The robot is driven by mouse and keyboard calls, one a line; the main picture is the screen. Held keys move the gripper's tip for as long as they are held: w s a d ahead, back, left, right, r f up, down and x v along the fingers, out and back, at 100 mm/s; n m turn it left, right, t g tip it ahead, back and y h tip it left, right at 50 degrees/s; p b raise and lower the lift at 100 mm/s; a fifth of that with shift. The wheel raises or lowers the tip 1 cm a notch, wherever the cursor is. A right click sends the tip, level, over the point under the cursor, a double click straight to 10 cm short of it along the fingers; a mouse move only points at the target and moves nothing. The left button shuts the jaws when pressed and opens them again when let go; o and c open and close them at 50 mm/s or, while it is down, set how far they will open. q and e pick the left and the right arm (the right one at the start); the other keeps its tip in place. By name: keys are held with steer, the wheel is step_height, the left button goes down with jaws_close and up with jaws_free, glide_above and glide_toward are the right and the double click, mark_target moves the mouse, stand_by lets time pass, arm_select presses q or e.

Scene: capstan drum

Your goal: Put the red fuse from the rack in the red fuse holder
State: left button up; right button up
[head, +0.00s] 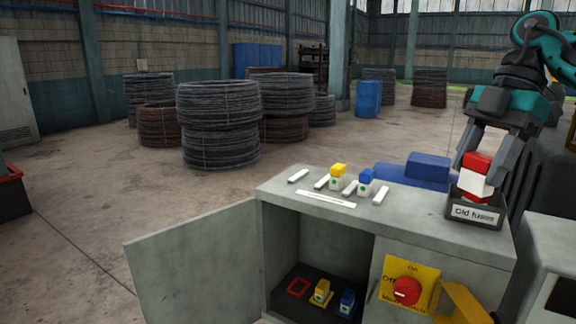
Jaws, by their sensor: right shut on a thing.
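My right gripper (473,172) is shut on a red-and-white fuse (475,184), at the grey "Old fuses" bin (474,215) on the right of the cabinet top. More red shows just below the white body; I cannot tell whether it belongs to this fuse. The rack (326,199) on the cabinet top holds a yellow fuse (338,176) and a blue fuse (366,181); its leftmost space is empty. Inside the open cabinet, the red fuse holder (298,287) is an empty red frame. My left gripper is out of view.
Yellow (321,292) and blue (347,302) fuses stand beside the red holder inside the cabinet. The cabinet door (195,268) is swung open to the left. A red rotary switch (406,290) on a yellow plate is on the front, near a yellow handle (464,303).

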mark_target(463, 189)
steer(key=f+n+g+h, duration=0.1)
steer(key=f+n, duration=0.1)
steer(key=n, duration=0.1)
steer(key=a+f+n+g+h, duration=0.1)
steer(key=f+n, duration=0.1)
steer(key=n, duration=0.2)
steer(key=f+n+g+h, duration=0.1)
steer(key=f+n, duration=0.2)
steer(key=shift+w+a+n, duration=0.1)
steer(key=shift+a+n, duration=0.2)
steer(key=s+a+f+m+t, duration=0.2)
steer(key=f+m, duration=0.4)
steer(key=m, duration=0.4)
steer(key=s+a+f+m+t+h, duration=0.1)
steer(key=s+a+f+m+t, duration=0.2)
steer(key=f+m, duration=0.3)
steer(key=s+a+f+m+t, duration=0.2)
steer(key=s+f+m+t, duration=0.1)
steer(key=m, duration=1.3)
step_height(463, 189, down, 3)
steer(key=shift+s+a+r+t, duration=0.1)
steer(key=shift+s+a+t, duration=0.3)
steer(key=shift+t, duration=0.1)
steer(key=shift+a, duration=0.1)
steer(key=shift+w, duration=0.1)
